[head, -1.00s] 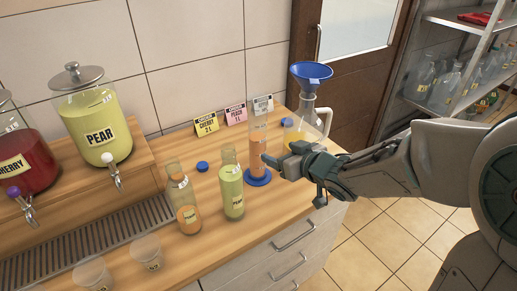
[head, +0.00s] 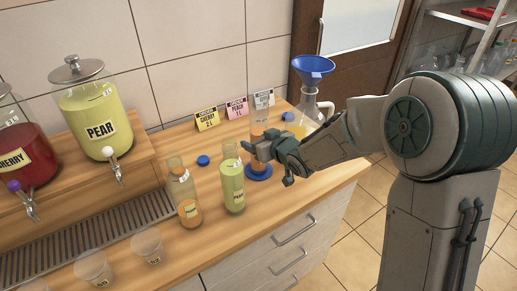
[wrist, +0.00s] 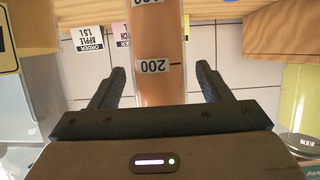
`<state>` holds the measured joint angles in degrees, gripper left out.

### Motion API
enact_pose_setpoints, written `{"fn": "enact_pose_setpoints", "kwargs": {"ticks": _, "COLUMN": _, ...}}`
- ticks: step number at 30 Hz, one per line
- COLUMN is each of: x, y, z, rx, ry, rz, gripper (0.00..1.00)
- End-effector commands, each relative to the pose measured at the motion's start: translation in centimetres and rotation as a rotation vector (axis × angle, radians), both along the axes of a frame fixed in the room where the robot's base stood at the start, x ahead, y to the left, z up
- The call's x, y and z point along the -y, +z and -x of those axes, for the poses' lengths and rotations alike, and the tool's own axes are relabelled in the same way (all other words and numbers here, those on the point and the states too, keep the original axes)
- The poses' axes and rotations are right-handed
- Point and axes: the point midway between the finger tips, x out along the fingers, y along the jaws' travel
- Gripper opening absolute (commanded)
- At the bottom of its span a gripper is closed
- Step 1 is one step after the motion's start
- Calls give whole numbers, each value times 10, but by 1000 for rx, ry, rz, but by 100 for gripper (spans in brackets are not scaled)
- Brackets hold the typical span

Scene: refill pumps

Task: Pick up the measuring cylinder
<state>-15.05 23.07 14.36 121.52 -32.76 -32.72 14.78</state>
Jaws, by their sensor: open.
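The measuring cylinder (head: 259,131) stands upright on the counter on its blue base (head: 258,173), with orange liquid inside. My gripper (head: 254,149) is at its middle height and hides part of it in the head view. In the wrist view, which looks upside down, the cylinder (wrist: 160,85) with its "200" mark stands between the two open fingers of my gripper (wrist: 160,84). A gap shows on each side of it, so the fingers appear not to touch it.
A green bottle (head: 232,182) and a part-filled orange bottle (head: 186,198) stand to the left. A jug (head: 303,122) with a blue funnel (head: 312,68) stands behind right. Label cards (head: 237,108) stand behind. Blue caps lie on the counter (head: 330,178).

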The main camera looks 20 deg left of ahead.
Motion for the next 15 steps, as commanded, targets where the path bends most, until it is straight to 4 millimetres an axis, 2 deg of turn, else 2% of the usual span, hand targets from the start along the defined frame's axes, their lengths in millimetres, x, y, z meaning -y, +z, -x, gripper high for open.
{"fn": "enact_pose_setpoints", "kwargs": {"ticks": 10, "x": -6, "y": -4, "z": -5, "rx": 1, "ry": -1, "rz": 1, "gripper": 71}}
{"fn": "enact_pose_setpoints", "kwargs": {"ticks": 11, "x": -6, "y": -4, "z": -5, "rx": 1, "ry": -1, "rz": 1, "gripper": 68}}
{"fn": "enact_pose_setpoints", "kwargs": {"ticks": 15, "x": -6, "y": -3, "z": -5, "rx": 1, "ry": -1, "rz": 1, "gripper": 29}}
